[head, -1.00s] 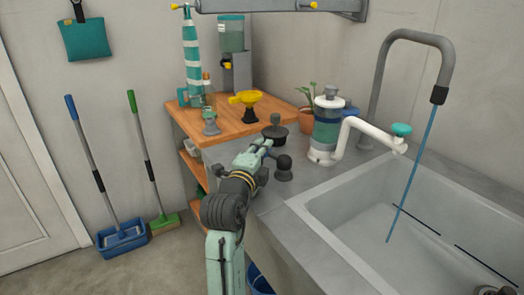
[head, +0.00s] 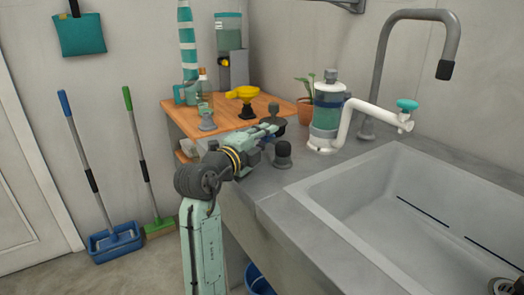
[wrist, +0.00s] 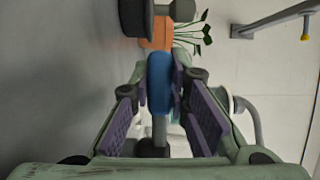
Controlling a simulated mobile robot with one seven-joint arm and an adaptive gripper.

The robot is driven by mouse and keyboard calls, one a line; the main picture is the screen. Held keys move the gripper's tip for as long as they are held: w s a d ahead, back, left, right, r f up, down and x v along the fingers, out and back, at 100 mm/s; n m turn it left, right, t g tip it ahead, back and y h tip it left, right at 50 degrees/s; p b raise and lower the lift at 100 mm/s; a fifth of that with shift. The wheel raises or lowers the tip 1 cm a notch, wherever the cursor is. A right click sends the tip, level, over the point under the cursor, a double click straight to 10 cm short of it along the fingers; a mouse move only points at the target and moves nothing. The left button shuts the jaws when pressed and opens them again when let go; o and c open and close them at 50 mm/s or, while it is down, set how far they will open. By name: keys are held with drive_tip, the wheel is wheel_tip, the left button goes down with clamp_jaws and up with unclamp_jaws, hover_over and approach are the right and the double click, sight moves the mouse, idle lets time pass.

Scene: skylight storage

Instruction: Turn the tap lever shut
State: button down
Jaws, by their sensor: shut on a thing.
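The tap lever's blue grip (wrist: 160,82) sits between my gripper's purple-padded fingers in the wrist view, with a grey stem running from it to a dark base. My gripper (head: 272,129) is shut on this lever. In the head view the fingers mostly hide the grip, beside the dark round-topped post (head: 283,151) on the counter. The grey gooseneck tap (head: 384,70) stands behind the sink (head: 330,206), and no water runs from its dark spout.
A white pump arm and teal-banded canister (head: 327,112) stand right of my gripper. A potted plant (head: 305,112) is behind. A wooden shelf top (head: 185,107) carries bottles and a yellow funnel (head: 243,92). The front counter between my arm and the sink is clear.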

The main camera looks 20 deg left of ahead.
drive_tip(key=shift+w+d+h, duration=0.1)
drive_tip(key=shift+w+h, duration=0.05)
drive_tip(key=shift+h, duration=0.25)
drive_tip(key=c, duration=1.5)
unclamp_jaws()
drive_tip(key=v, duration=1.2)
drive_tip(key=shift+r, duration=0.1)
